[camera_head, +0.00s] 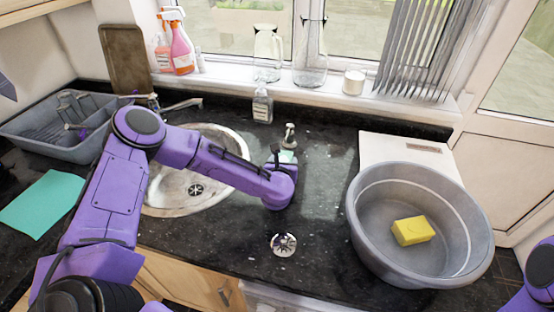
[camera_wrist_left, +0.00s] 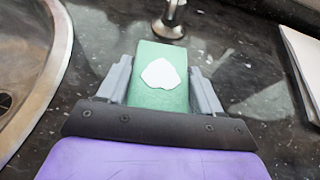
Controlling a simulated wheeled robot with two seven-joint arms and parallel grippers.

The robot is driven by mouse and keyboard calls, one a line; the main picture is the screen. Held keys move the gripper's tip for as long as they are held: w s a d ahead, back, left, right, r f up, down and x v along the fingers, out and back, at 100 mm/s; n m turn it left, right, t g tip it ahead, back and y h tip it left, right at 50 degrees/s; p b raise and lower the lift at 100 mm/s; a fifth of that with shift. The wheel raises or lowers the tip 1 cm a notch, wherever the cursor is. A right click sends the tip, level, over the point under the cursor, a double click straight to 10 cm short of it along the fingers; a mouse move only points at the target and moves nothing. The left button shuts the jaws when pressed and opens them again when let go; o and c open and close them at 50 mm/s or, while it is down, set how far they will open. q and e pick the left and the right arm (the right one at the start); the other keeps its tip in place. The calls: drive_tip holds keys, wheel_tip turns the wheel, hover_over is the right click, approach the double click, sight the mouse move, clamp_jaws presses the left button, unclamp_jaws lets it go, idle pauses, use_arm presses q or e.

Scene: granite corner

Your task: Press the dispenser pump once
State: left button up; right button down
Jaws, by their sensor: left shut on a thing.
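The dispenser pump (camera_head: 289,137) is a small metal spout standing on the black granite counter, right of the sink. In the left wrist view, the foot of the dispenser (camera_wrist_left: 168,24) shows at the top, its upper part cut off. My left gripper (camera_wrist_left: 162,82) is shut on a green sponge (camera_wrist_left: 158,98) with a white patch on its top face. The sponge is in front of the dispenser, with a gap between them in the wrist view. In the head view the sponge (camera_head: 287,157) is mostly hidden by my left wrist. My right gripper is out of view.
A grey basin (camera_head: 365,245) holding a yellow sponge (camera_head: 412,231) stands at right. A round sink (camera_head: 165,200) lies left, with a dish rack (camera_head: 25,130) beyond. A clear bottle (camera_head: 262,106) stands behind the dispenser. A strainer (camera_head: 283,244) lies on the front counter.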

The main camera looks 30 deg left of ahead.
use_arm(q)
drive_tip(key=shift+s+d, duration=0.2)
drive_tip(key=shift+s, duration=0.4)
drive_tip(key=shift+a, duration=0.1)
drive_tip(key=o, duration=1.1)
